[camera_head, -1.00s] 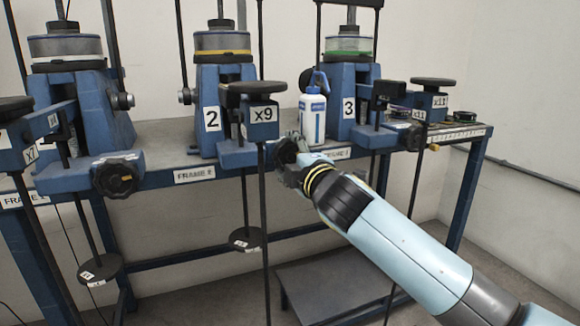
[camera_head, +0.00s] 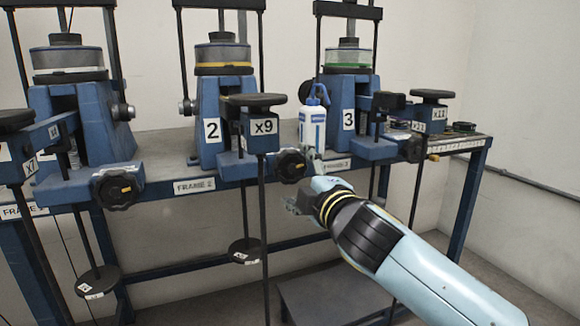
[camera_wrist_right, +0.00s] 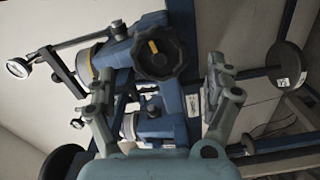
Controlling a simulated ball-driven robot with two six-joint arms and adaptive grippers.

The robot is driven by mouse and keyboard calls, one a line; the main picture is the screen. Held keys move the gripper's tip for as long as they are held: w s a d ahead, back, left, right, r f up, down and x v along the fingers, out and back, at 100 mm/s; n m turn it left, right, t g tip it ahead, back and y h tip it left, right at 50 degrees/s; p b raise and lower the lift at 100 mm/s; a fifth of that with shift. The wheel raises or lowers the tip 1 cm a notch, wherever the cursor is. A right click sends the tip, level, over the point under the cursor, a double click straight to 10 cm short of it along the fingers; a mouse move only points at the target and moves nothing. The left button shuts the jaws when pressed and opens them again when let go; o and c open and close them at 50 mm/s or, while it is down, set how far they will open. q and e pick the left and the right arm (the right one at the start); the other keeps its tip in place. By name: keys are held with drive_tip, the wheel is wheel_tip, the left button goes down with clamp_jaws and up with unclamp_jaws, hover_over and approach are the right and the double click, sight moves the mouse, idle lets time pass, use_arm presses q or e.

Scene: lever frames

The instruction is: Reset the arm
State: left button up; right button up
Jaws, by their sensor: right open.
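My right gripper (camera_head: 305,186) is open and empty in front of the middle lever frame, number 2 (camera_head: 212,130). It is a little below and right of that frame's black round knob (camera_head: 291,165) and looks apart from it. In the right wrist view the two fingers of the gripper (camera_wrist_right: 160,80) are spread wide, and the knob (camera_wrist_right: 158,56) with a yellow mark shows beyond them, between the fingertips. The x9 lever arm (camera_head: 263,127) has a round black pad on top. My left gripper is not in view.
A white and blue bottle (camera_head: 312,125) stands on the bench between frames 2 and 3 (camera_head: 349,120). Another frame with a black knob (camera_head: 117,187) is at the left. Hanging rods and disc weights (camera_head: 245,251) reach below the bench edge. Open floor lies at the right.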

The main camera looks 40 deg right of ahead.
drive_tip(key=shift+s+a, duration=0.1)
drive_tip(key=shift+s, duration=0.1)
idle(0.4)
drive_tip(key=s+f+m+g+p, duration=0.1)
drive_tip(key=s+f+g, duration=0.3)
drive_tip(key=f, duration=0.8)
drive_tip(key=s+f+m+g+y, duration=0.1)
drive_tip(key=s+f+g, duration=0.1)
drive_tip(key=s+f, duration=0.65)
drive_tip(key=s+f+m+g+p, duration=0.1)
drive_tip(key=s+f+m+g, duration=0.15)
drive_tip(key=f, duration=1.15)
drive_tip(key=s+a+f+m+g, duration=0.1)
drive_tip(key=s+f+m+g, duration=0.1)
drive_tip(key=s+f, duration=0.5)
drive_tip(key=s+a+f+m+g+y, duration=0.1)
drive_tip(key=s+f+m+g, duration=0.2)
drive_tip(key=s, duration=1.5)
drive_tip(key=s+a+f+m+g+y, duration=0.1)
drive_tip(key=s+f+m+g, duration=0.2)
drive_tip(key=s+f, duration=0.7)
drive_tip(key=shift+s+a+f+g, duration=0.3)
drive_tip(key=shift+s+a+g, duration=0.05)
drive_tip(key=shift+s, duration=0.9)
drive_tip(key=shift+c, duration=0.2)
